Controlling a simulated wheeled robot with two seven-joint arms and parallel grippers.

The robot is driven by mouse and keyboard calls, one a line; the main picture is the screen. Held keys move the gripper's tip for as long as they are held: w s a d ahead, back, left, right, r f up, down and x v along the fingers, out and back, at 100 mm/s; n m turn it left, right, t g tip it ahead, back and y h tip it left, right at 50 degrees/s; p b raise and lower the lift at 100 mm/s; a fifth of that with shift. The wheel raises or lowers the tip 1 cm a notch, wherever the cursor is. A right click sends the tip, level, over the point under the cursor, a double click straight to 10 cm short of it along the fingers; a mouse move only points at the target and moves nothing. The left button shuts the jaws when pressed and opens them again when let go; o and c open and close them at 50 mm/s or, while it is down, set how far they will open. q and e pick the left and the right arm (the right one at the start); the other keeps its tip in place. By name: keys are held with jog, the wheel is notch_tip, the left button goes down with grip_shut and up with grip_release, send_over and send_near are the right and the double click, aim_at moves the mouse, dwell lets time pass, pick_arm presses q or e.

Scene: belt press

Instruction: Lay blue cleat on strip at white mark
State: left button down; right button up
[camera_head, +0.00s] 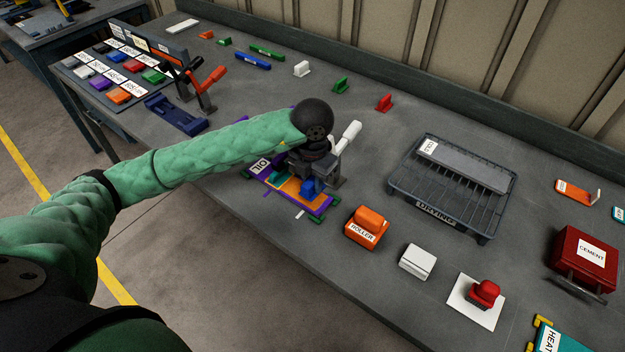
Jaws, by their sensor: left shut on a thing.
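My left gripper (313,190) points down over the strip jig near the table's front edge. It is shut on the blue cleat (308,187), which shows just at the fingertips. The orange strip (285,187) lies in a purple frame (320,208) with green end pieces, right under the gripper. I cannot tell whether the cleat touches the strip. A small white mark (299,215) shows beside the front edge of the frame. My right gripper is not in view.
An orange roller block (366,228) stands just right of the jig, with a white block (416,262) beyond it. A grey drying rack (450,185) and a red cement box (585,259) stand further right. Several small coloured pieces lie along the back.

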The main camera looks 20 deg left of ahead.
aim_at(312, 180)
pick_arm(q)
jog(key=shift+f, duration=0.3)
jog(key=shift+r, duration=0.15)
jog(key=shift+r+p, duration=0.3)
jog(key=shift+r, duration=1.6)
